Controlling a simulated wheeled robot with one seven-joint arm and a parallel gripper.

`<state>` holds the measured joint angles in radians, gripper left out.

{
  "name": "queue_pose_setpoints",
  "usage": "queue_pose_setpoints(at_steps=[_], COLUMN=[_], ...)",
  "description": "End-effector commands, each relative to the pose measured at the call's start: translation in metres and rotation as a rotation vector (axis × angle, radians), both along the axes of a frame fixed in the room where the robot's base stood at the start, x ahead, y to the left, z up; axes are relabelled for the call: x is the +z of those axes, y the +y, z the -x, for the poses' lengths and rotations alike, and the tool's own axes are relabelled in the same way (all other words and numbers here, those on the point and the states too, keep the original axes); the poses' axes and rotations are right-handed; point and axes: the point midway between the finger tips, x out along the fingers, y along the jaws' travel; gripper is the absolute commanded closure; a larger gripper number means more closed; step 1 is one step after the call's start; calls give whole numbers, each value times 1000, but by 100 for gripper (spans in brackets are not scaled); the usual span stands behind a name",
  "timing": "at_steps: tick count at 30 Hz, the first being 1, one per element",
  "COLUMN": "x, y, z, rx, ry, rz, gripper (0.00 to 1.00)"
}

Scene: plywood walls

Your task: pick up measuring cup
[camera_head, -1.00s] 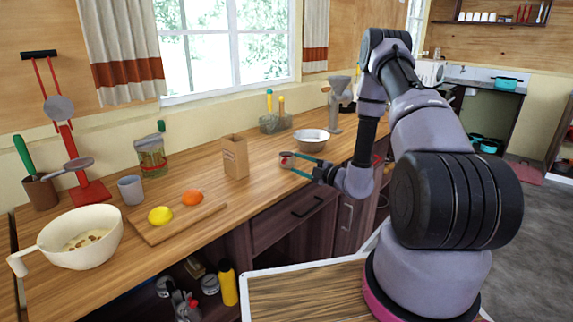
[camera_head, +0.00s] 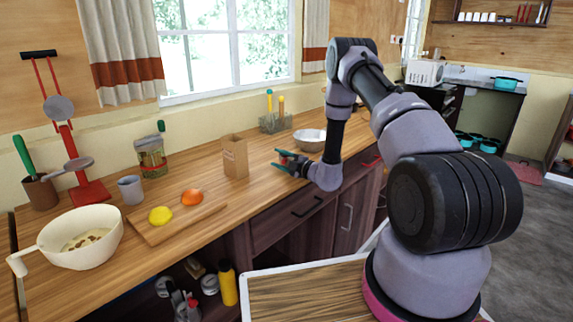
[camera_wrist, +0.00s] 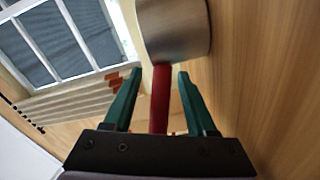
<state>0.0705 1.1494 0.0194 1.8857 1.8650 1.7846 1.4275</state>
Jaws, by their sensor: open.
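The measuring cup (camera_wrist: 175,30) is a grey metal cup with a red handle (camera_wrist: 159,100) in the wrist view. Its handle runs between the two green fingers of my gripper (camera_wrist: 158,76), and the cup body lies beyond the fingertips. The fingers are open, with a visible gap on each side of the handle.
A paper carton (camera_head: 235,157) is to the left. Farther left are a cutting board (camera_head: 170,224) with a lemon and an orange, a mug (camera_head: 131,190) and a large white bowl (camera_head: 70,240).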

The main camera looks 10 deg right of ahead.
Motion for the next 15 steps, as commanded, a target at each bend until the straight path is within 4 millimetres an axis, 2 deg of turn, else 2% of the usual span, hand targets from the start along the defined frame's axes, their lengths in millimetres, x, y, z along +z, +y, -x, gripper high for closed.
queue_pose_setpoints(at_steps=[4, 5, 9, 15], x=[0, 0, 0, 0], y=[0, 0, 0, 0], z=[0, 0, 0, 0], rx=[0, 0, 0, 1], ry=[0, 0, 0, 0], rz=[0, 0, 0, 0], gripper=[43, 47, 100, 100])
